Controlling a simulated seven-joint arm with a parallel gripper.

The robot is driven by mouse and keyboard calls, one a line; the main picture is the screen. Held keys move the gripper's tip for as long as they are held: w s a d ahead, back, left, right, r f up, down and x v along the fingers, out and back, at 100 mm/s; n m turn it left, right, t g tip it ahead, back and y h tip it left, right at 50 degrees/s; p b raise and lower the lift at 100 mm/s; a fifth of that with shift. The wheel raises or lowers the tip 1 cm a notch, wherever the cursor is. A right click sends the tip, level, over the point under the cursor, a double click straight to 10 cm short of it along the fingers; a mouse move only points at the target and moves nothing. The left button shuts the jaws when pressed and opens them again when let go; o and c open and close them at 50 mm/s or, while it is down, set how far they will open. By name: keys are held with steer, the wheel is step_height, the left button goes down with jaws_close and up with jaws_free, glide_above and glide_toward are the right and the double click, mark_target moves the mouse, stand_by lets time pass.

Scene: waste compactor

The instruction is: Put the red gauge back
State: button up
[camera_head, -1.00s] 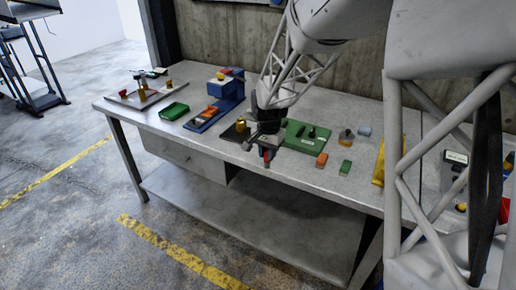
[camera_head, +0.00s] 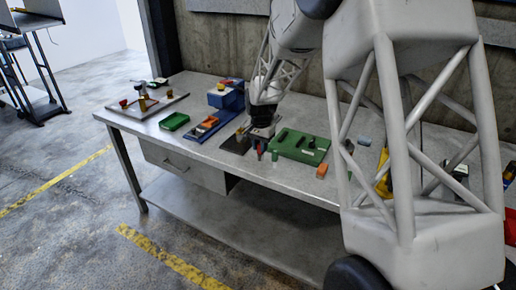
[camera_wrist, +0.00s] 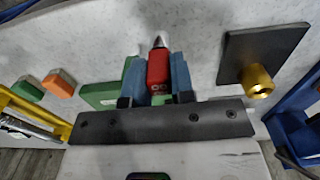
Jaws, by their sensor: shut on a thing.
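My gripper (camera_head: 266,147) is shut on the red gauge (camera_wrist: 158,72), which sits between the two blue fingers in the wrist view. A pale pointed tip sticks out beyond its red body. In the head view the red gauge (camera_head: 259,154) hangs below the fingers, at the left end of the green board (camera_head: 313,157). The board has dark slots and a dark piece on it. In the wrist view the green board (camera_wrist: 100,96) is partly hidden behind the fingers. I cannot tell whether the gauge touches anything.
A dark plate (camera_wrist: 236,60) with a brass ring (camera_wrist: 257,82) lies beside the gripper. A blue stand (camera_head: 228,99), a green tray (camera_head: 174,121) and a grey tray (camera_head: 120,109) stand left.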

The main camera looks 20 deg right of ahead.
mark_target(258, 147)
steer(key=shift+w+d+f, duration=0.1)
steer(key=shift+w, duration=1)
steer(key=shift+w+d+f, duration=0.1)
steer(key=shift+w, duration=0.95)
steer(key=shift+f, duration=0.1)
steer(key=shift+f, duration=1.65)
steer(key=shift+f, duration=0.1)
steer(key=o, duration=0.8)
step_height(258, 147, up, 12)
steer(key=shift+r, duration=0.1)
